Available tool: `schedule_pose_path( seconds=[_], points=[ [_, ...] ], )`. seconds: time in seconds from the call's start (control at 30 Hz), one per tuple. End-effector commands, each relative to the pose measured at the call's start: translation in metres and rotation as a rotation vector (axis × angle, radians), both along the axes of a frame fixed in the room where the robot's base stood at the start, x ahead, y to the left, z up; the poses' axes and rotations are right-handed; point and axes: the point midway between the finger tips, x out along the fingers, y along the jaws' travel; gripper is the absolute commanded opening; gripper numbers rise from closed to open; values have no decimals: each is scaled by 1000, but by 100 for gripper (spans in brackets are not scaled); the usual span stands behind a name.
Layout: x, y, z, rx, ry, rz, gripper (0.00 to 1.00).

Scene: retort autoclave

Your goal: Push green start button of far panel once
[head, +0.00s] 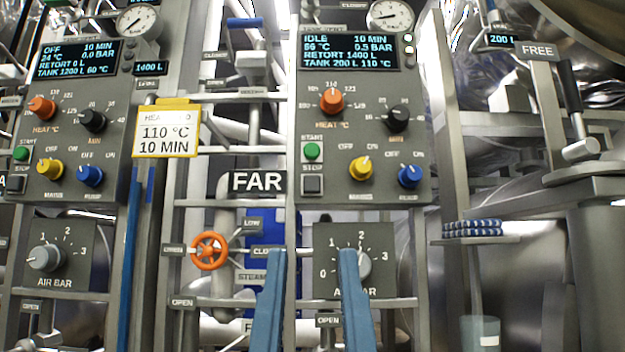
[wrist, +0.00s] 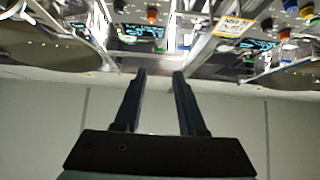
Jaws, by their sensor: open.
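The green start button (head: 311,151) is on the left side of the central grey panel (head: 350,85), above a black stop button (head: 312,184). A FAR label (head: 258,181) is just left of this panel. Its screen reads IDLE, 10 MIN, 66 °C, 0.5 BAR. My gripper (head: 312,252) is open and empty, its two blue fingers pointing up below the button in the picture, in front of the air bar plate (head: 325,240). The wrist view shows the open fingers (wrist: 159,74) with nothing between them; I cannot make out the green button there.
A second panel (head: 75,100) at the left has its own green button (head: 21,153) and an OFF screen. A yellow-framed sign (head: 166,132) reads 110 °C, 10 MIN. Orange (head: 332,101), black, yellow and blue knobs are near the start button. An orange valve wheel (head: 209,251) is lower left.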

Motion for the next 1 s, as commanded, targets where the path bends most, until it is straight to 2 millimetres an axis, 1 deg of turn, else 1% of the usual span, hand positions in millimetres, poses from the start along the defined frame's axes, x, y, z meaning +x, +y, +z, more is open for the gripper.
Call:
schedule_pose_path(
  seconds=[0.03,0.2,1.0],
  points=[
    [0,0,0,0,0,0,29],
    [0,0,0,0,0,0,0],
    [0,0,0,0,0,0,0]
  ],
)
